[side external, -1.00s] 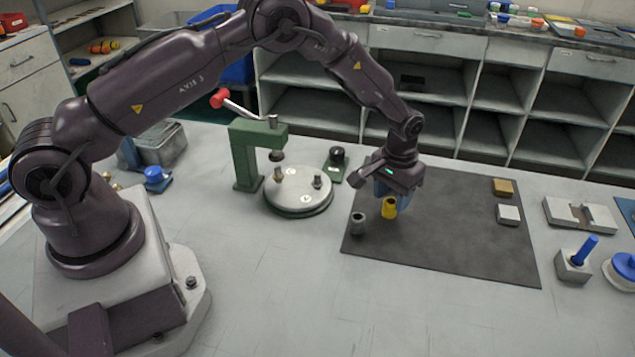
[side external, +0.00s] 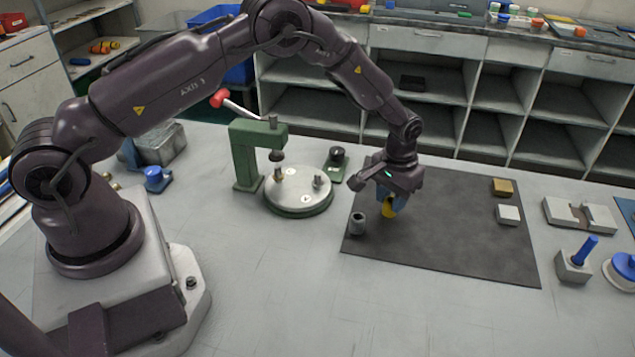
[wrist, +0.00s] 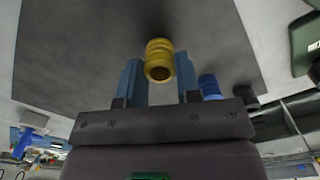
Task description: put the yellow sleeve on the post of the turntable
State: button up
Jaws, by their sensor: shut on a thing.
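The yellow sleeve (side external: 389,210) is at the left part of the dark mat, below my gripper (side external: 392,199). In the wrist view the ribbed yellow sleeve (wrist: 159,58) sits between the two blue fingers of my gripper (wrist: 160,75), its round opening showing. My gripper is shut on it. I cannot tell whether the sleeve still touches the mat. The turntable (side external: 298,205), a pale disc on a green base, stands left of the mat. Short posts rise from its disc, one near the left (side external: 279,174) and one near the right (side external: 317,182).
A grey sleeve (side external: 357,224) stands close left of my gripper on the mat (side external: 450,245). A green press (side external: 246,160) with a red-knobbed lever overhangs the turntable. A black knob on a green base (side external: 337,160) stands behind it. Tan and white blocks (side external: 503,186) lie at the mat's right.

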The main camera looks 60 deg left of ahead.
jog(key=shift+r, duration=1.75)
jog(key=shift+w+a+r, duration=0.1)
jog(key=shift+a+r, duration=0.1)
jog(key=shift+a, duration=0.1)
jog(key=a+r, duration=0.3)
send_near(318, 174)
jog(key=shift+f, duration=2.4)
jog(key=shift+f, duration=1.45)
